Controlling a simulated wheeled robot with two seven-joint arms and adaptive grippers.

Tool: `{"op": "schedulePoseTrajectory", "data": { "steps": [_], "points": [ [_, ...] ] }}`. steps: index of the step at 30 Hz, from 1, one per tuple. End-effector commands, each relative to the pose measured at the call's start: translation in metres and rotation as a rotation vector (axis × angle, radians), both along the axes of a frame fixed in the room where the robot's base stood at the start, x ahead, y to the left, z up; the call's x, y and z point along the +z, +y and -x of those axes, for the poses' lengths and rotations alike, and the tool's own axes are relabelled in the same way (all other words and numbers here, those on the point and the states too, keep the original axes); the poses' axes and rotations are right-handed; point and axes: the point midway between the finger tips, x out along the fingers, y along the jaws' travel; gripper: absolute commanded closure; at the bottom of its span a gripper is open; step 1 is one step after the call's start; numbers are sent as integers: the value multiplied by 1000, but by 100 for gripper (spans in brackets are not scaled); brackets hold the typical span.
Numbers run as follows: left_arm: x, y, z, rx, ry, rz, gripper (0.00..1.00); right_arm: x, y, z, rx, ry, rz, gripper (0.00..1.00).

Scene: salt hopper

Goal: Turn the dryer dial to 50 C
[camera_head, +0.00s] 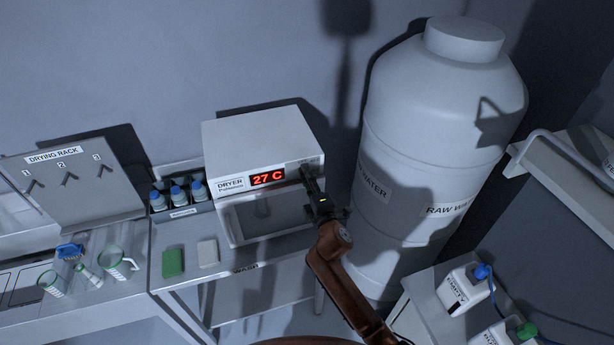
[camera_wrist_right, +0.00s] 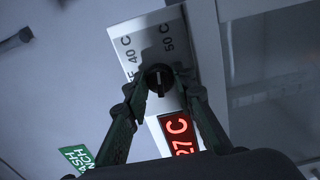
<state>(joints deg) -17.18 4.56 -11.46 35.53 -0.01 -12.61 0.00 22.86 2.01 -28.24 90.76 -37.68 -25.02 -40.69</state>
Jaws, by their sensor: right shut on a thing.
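The dryer (camera_head: 245,140) is a white box with a red display reading 27 C (camera_head: 267,177), which also shows in the right wrist view (camera_wrist_right: 179,134). Its dark round dial (camera_wrist_right: 158,79) has a light pointer mark, with 40 C and 50 C printed on the panel above it. My right gripper (camera_head: 309,180) is at the right end of the dryer front and hides the dial in the head view. In the right wrist view its fingers (camera_wrist_right: 158,88) are closed on the dial's sides. My left gripper is in neither view.
Blue-capped bottles (camera_head: 178,194), a green sponge (camera_head: 173,263) and a white block (camera_head: 208,252) are on the bench to the left. A large raw water tank (camera_head: 400,135) stands close on the right.

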Motion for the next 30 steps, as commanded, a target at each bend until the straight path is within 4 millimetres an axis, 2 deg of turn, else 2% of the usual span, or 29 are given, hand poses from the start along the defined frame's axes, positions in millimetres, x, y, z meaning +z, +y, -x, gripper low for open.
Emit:
{"op": "schedulePoseTrajectory", "data": {
  "steps": [12, 13, 15, 20, 30],
  "points": [
    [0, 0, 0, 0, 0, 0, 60, -2, 0, 0, -1, 6, -9, 100],
    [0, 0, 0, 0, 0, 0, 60, -2, 0, 0, -1, 6, -9, 75],
    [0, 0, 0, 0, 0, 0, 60, -2, 0, 0, -1, 6, -8, 70],
    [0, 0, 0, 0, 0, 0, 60, -1, 0, 0, -1, 4, -7, 59],
    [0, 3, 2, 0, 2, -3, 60, -1, -1, 4, -1, 3, -7, 58]
  ]
}}
